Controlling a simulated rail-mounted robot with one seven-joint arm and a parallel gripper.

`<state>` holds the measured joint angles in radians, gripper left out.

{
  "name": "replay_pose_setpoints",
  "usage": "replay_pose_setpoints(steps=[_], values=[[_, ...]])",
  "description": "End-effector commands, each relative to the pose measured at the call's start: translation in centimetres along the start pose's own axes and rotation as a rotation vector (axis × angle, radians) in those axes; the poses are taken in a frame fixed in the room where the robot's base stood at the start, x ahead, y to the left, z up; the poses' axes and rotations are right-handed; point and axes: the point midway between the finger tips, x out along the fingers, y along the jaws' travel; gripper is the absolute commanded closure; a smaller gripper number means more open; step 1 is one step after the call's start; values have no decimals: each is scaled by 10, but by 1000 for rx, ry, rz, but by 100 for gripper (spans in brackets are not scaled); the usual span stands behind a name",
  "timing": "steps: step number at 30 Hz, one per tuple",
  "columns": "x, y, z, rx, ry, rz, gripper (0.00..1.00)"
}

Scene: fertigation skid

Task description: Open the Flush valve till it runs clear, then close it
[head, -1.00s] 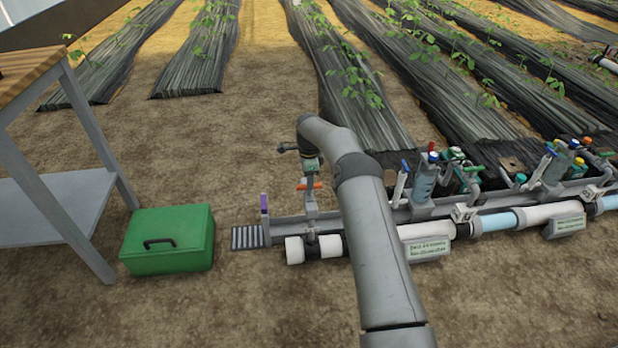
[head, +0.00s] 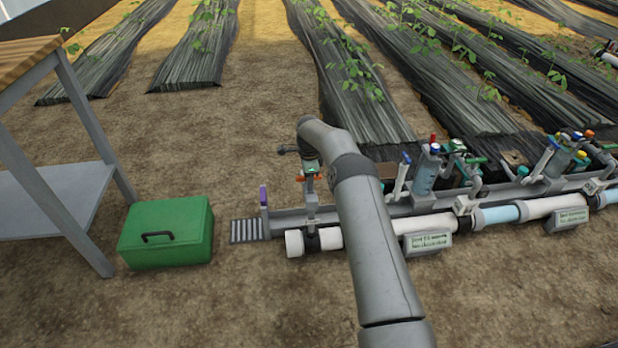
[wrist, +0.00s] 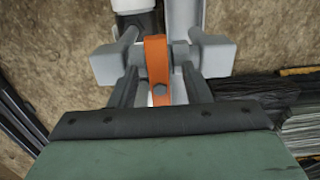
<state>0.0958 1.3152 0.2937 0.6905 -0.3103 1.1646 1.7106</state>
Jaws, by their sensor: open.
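The valve's orange lever handle (head: 301,178) is at the left end of the pipe skid, on an upright fitting. I cannot read a label naming it as Flush. In the wrist view the orange handle (wrist: 156,62) stands between the two fingers of my gripper (wrist: 162,58). The fingers are open, one on each side of the handle, and some space shows beside it. In the head view my gripper (head: 311,168) is at the top of the fitting and partly covers the handle. The water outlet and its flow cannot be made out.
A purple-handled post (head: 263,197) stands just left, by a floor grate (head: 246,231). A green box (head: 165,232) and a table (head: 60,198) are further left. Other valves and bottles (head: 425,170) crowd the skid to the right. Bare soil lies in front.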

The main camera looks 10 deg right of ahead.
Motion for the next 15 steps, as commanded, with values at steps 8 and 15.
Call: replay_pose_setpoints(steps=[8, 15], values=[[-1, 0, 0, 0, 0, 0, 100], [-1, 0, 0, -3, 0, 0, 100]])
